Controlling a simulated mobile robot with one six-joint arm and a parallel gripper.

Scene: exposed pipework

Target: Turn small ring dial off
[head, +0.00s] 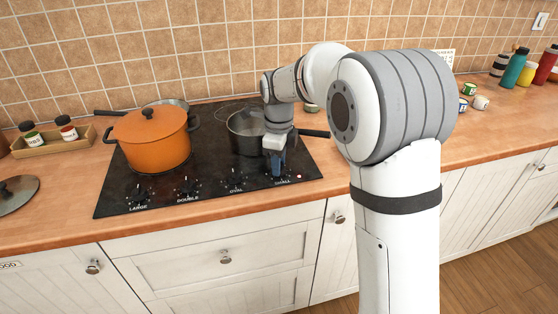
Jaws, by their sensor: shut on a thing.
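The black cooktop (215,195) has a row of dials along its front edge, with labels that seem to read LARGE, DOUBLE, OVAL and SMALL. My gripper (277,174) points down at the right end of this row, just behind the SMALL label (283,182). It is shut on the small ring dial, which its fingers hide almost wholly. The dial's pointer and setting cannot be seen. The oval dial (236,178) stands free to the left of my gripper.
A grey saucepan (245,135) stands right behind my gripper, its dark handle pointing right. An orange pot (150,140) stands on the left of the cooktop, with another pan (168,103) behind it.

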